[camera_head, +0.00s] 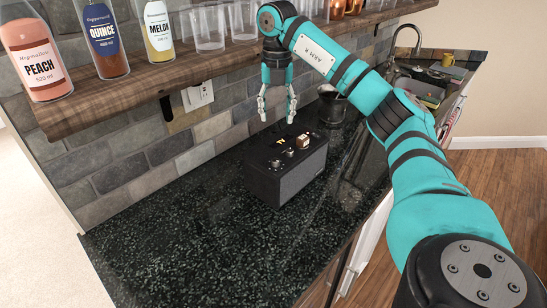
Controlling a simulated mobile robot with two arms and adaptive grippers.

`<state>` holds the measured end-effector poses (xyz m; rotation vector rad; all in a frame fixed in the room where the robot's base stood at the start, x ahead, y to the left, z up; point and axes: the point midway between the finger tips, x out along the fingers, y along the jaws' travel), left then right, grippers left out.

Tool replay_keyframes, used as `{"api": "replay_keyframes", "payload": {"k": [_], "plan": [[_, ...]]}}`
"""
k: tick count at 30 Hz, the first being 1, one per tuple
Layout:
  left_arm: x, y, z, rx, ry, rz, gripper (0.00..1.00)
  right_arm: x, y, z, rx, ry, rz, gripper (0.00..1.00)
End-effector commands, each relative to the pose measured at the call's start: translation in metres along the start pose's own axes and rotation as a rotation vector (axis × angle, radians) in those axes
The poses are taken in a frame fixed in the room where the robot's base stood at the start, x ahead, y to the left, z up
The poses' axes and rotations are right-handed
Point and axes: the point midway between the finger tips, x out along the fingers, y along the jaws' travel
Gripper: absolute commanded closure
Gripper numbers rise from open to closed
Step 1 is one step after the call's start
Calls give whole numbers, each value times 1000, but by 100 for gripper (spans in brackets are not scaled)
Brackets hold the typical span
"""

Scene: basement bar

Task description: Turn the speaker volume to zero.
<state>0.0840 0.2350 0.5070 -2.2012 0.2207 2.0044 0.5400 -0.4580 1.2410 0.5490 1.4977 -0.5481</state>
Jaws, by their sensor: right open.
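A black box-shaped speaker (287,168) sits on the dark speckled counter, near the tiled wall. Small knobs (282,142) are on its top face, along with a tan, wooden-looking piece (304,141). The knobs are too small to read a setting. My right gripper (277,116) hangs fingers down just above the far side of the speaker's top. Its fingers are apart with nothing between them, and it looks clear of the knobs. My left gripper is not in view.
A wooden shelf (130,94) above the counter bears bottles (103,38) and clear glasses (203,29). A dark vessel (332,105) stands behind the speaker, and a sink faucet (408,38) is farther back. The counter (190,240) in front is clear.

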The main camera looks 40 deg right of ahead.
Motion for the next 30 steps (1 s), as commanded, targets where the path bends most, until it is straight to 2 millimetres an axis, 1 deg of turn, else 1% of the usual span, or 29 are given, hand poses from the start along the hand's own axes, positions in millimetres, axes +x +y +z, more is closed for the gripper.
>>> {"api": "replay_keyframes", "payload": {"k": [1,3,4,5,12,18,21,24,30], "plan": [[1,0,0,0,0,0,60,14,0,-1,-2,5,-3,53],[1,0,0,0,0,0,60,29,0,-1,-1,5,-5,53],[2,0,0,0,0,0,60,36,0,-1,-2,5,-4,53],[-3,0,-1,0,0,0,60,39,-1,-1,-1,4,-5,53],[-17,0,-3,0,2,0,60,91,-1,-1,-1,4,-5,53],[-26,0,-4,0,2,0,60,125,0,-1,-1,4,-3,53],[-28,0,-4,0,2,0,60,136,0,0,-1,2,-2,53],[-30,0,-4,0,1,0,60,142,0,0,-1,1,-1,53],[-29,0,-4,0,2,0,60,146,0,0,-1,0,-1,53]]}}
